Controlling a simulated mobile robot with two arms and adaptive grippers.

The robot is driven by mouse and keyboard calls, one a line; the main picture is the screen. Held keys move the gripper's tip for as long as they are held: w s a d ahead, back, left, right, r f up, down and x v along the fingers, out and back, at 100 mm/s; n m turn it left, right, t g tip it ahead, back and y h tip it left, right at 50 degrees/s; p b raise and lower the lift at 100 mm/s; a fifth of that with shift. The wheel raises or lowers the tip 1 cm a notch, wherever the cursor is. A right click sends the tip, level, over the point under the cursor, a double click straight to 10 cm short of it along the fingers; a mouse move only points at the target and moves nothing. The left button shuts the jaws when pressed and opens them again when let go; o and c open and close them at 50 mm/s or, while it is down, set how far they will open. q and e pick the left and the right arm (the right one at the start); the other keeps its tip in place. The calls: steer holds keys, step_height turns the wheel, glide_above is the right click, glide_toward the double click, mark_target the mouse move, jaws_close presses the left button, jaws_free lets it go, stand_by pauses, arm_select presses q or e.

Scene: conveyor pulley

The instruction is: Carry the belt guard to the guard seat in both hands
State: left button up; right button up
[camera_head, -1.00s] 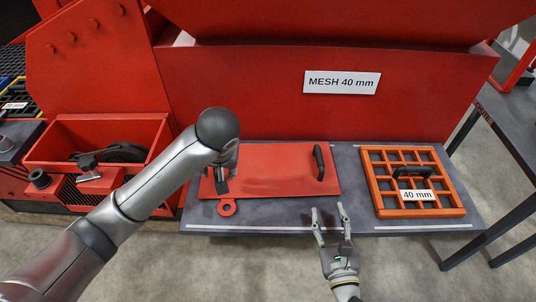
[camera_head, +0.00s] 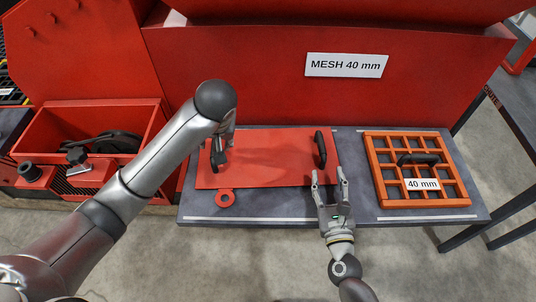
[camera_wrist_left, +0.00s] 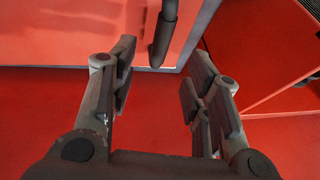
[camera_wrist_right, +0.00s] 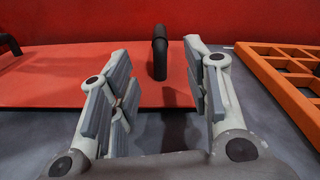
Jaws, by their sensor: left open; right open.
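The belt guard (camera_head: 270,160) is a flat red panel lying on the grey table, with a black handle near each end. My left gripper (camera_head: 222,150) is open over its left end, by the left handle (camera_head: 214,156), which my forearm and gripper partly hide. In the left wrist view a dark handle (camera_wrist_left: 165,32) shows ahead, between the open fingers (camera_wrist_left: 158,85). My right gripper (camera_head: 329,180) is open at the guard's front right edge, short of the right handle (camera_head: 320,150). In the right wrist view that handle (camera_wrist_right: 160,55) stands upright ahead between the fingers (camera_wrist_right: 158,75). I cannot pick out the guard seat.
An orange mesh frame (camera_head: 380,187) with a black handle and a "40 mm" label lies at the table's right. A tall red housing (camera_head: 250,80) stands behind. A red bin (camera_head: 40,130) is at left.

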mark_target(215, 144)
arm_select(q)
steer(key=x, duration=0.8)
steer(key=shift+w+a+f, duration=0.1)
steer(key=shift+f, duration=0.1)
arm_select(e)
steer(key=w, duration=0.6)
steer(key=w+a, duration=0.1)
steer(key=w, duration=0.2)
steer(key=shift+w, duration=0.2)
arm_select(q)
jaws_close()
arm_select(e)
jaws_close()
arm_select(q)
steer(key=shift+w+r, duration=0.2)
arm_select(e)
steer(key=shift+r, duration=0.2)
